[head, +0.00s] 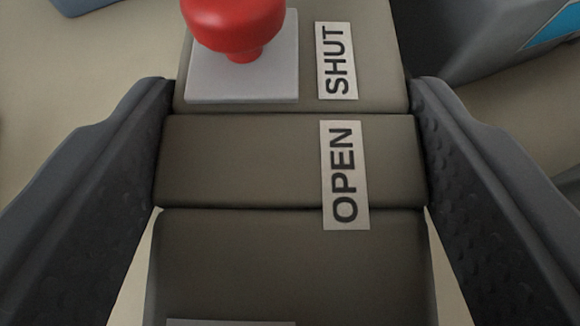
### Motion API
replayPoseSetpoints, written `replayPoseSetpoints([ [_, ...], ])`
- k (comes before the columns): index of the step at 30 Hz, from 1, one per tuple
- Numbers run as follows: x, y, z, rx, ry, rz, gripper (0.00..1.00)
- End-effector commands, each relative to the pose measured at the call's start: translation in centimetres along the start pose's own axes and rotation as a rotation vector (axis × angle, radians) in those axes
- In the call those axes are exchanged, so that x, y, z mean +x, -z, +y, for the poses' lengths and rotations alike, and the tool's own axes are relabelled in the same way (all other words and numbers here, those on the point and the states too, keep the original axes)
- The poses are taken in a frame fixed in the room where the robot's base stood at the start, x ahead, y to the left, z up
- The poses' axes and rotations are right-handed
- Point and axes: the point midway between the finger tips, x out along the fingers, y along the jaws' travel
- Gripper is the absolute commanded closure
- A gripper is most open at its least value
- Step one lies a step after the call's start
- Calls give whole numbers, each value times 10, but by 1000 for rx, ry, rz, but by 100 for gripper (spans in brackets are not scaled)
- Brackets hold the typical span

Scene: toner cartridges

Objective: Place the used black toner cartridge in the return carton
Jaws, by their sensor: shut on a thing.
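My gripper (290,150) has one dark grey ribbed finger on each side of a grey-brown, sectioned body (240,160) and is shut on it. The body carries a white "OPEN" label (345,175) on its middle section and a "SHUT" label (336,60) on the far section. A red knob (235,22) stands on a light grey plate (243,80) on the far section. I cannot tell whether this body is the used black toner cartridge. No return carton can be made out. The body's near end runs out of the picture.
A dark grey object with a blue patch (552,30) stands at the upper right, close beyond the right finger. A bluish-grey thing (88,6) is cut off at the top left. The pale tan surface (90,70) at the left is clear.

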Motion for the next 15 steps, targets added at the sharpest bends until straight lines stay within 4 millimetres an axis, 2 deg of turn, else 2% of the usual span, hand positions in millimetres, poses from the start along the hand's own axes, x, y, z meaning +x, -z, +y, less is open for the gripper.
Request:
replayPoseSetpoints([
  [10,2,-2,0,-1,0,2,75],
  [11,2,-3,0,-1,1,1,38],
  [13,2,-3,0,-1,1,1,19],
  [15,2,-3,0,0,1,1,19],
])
